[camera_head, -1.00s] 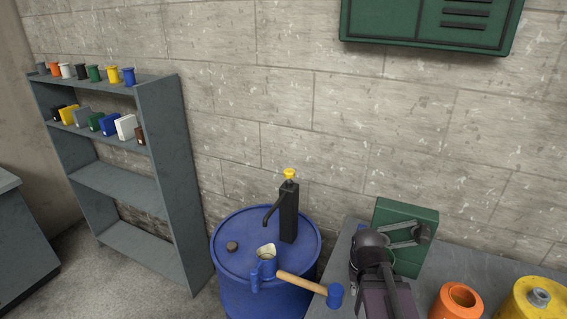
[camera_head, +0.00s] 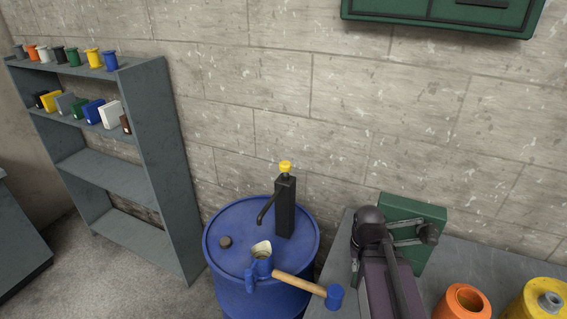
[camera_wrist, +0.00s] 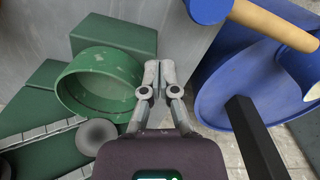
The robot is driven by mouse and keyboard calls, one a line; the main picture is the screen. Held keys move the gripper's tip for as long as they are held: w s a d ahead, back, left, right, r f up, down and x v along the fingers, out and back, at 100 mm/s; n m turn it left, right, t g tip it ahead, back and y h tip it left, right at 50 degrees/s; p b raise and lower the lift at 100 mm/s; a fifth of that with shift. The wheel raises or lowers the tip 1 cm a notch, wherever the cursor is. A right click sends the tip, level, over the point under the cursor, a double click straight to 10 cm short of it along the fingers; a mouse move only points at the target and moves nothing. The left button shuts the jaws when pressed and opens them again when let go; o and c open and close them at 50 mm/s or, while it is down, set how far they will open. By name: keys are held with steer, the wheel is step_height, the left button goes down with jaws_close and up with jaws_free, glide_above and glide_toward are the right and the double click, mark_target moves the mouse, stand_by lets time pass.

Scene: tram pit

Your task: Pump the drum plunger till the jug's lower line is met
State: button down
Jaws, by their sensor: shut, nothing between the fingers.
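The blue drum (camera_head: 222,268) stands against the wall, with a black pump (camera_head: 285,207) upright on its lid. The pump's yellow plunger knob (camera_head: 285,166) is at the top, and its dark spout (camera_head: 265,208) points left and down. The blue jug (camera_head: 262,268), pale inside, stands on the lid in front of the pump; its lines and liquid level cannot be made out. In the wrist view my gripper (camera_wrist: 158,66) is shut and empty above the bench, left of the drum (camera_wrist: 215,95) and pump (camera_wrist: 250,140). My arm hides it in the head view.
A mallet (camera_head: 298,282) lies across the drum's front edge beside the jug. A green metal fixture (camera_head: 425,215) with rails stands on the grey bench (camera_head: 455,262); orange (camera_head: 465,303) and yellow (camera_head: 540,302) containers are at right. A grey shelf (camera_head: 160,150) stands left.

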step_height(320, 180, up, 29)
steer(key=n+t+h+p, duration=0.1)
steer(key=t+h+p, duration=0.55)
steer(key=p, duration=1.75)
glide_above(285, 164)
steer(key=shift+w+a+t+y+b, duration=0.1)
steer(key=shift+w+t+y+b, duration=0.05)
steer(key=shift+t+y+b, duration=0.2)
steer(key=shift+f, duration=0.1)
step_height(285, 164, down, 9)
steer(key=b, duration=0.8)
steer(key=shift+r+b, duration=0.2)
steer(key=shift+b, duration=0.15)
steer(key=shift+f, duration=0.15)
steer(key=shift+f+b, duration=0.25)
steer(key=shift+b, duration=0.2)
